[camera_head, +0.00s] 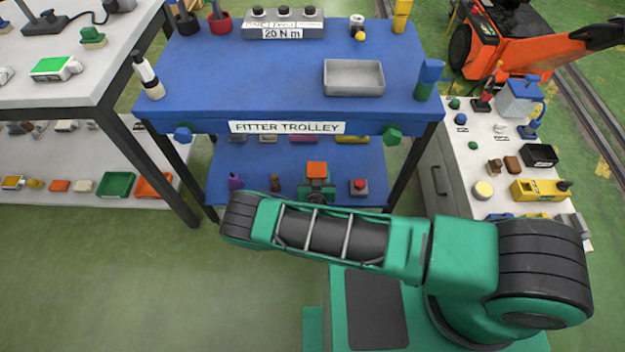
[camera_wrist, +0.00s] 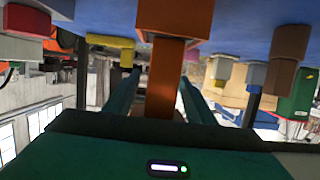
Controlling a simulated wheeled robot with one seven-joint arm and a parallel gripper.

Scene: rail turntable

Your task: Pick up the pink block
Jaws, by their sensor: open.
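A small magenta-pink block (camera_head: 303,138) lies at the back of the blue lower shelf, mostly hidden under the trolley's top. In the wrist view, which looks upside down, only a sliver of pink (camera_wrist: 191,55) shows beyond an orange block. My gripper (camera_head: 317,192) is at the front of the lower shelf, partly hidden by my arm. Its two green fingers (camera_wrist: 160,80) are apart, with nothing pink between them. The orange block (camera_head: 316,168) with its narrower brownish part (camera_wrist: 166,85) stands in line between the fingers; I cannot tell if it touches them.
A red button on a grey base (camera_head: 359,187) stands right of my gripper. A brown piece (camera_head: 276,186) and a purple piece (camera_head: 235,182) stand left. A yellow piece (camera_head: 352,139) lies at the back. The blue trolley top (camera_head: 250,75) overhangs the shelf; its dark legs flank it.

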